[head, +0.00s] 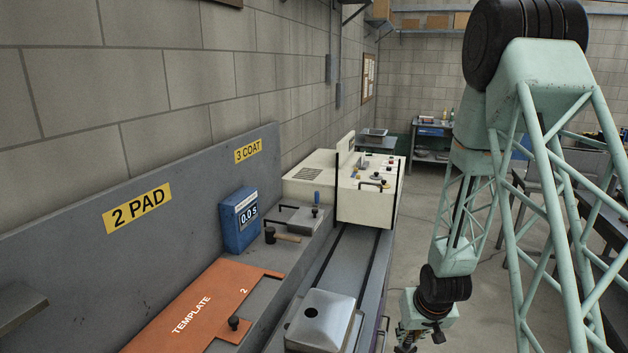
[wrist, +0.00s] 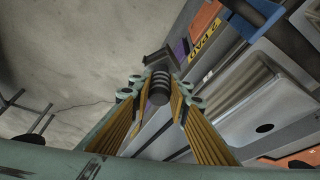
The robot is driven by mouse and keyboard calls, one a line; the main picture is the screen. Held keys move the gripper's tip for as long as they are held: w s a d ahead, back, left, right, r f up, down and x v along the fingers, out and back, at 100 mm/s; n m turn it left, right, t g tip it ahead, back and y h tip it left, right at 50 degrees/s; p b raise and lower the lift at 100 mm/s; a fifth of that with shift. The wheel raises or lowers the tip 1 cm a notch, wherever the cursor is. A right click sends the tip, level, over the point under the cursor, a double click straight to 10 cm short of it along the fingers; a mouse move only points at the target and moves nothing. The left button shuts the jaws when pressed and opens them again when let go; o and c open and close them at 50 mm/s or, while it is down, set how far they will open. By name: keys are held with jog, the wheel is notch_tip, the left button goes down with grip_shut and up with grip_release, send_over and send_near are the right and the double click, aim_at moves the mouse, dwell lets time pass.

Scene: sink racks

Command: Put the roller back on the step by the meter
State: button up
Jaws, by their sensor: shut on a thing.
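My gripper (wrist: 157,102) is shut on a dark ribbed cylinder, which I take to be the roller's handle (wrist: 159,84). A grey angular part shows just beyond the fingertips in the wrist view. In the head view, my gripper (head: 408,342) hangs at the bottom edge, right of the bench, and the held thing cannot be made out there. The blue meter (head: 240,222) reads 0.0 s and stands against the grey back panel. Grey ledge surface (head: 262,262) lies beside it; I cannot tell which part is the step.
A brown-handled tool (head: 287,238) and a grey lidded plate (head: 306,219) lie right of the meter. An orange template (head: 190,310) with a black knob lies in front. A metal box (head: 320,322) and a cream machine (head: 368,195) stand along the rail.

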notch_tip(320, 180, down, 14)
jog(key=b, duration=1.3)
jog(key=w+a+r+m, duration=0.1)
jog(key=w+a+r, duration=0.1)
jog(key=r, duration=0.5)
jog(key=w+a+r+m+h, duration=0.1)
jog(key=w+a+r, duration=0.1)
jog(key=w+r, duration=0.3)
jog(key=w+a+r+m, duration=0.1)
jog(key=w+a+r, duration=0.2)
jog(key=r, duration=0.7)
jog(key=shift+w+r, duration=0.25)
jog(key=shift+r, duration=0.15)
jog(key=shift+a, duration=0.15)
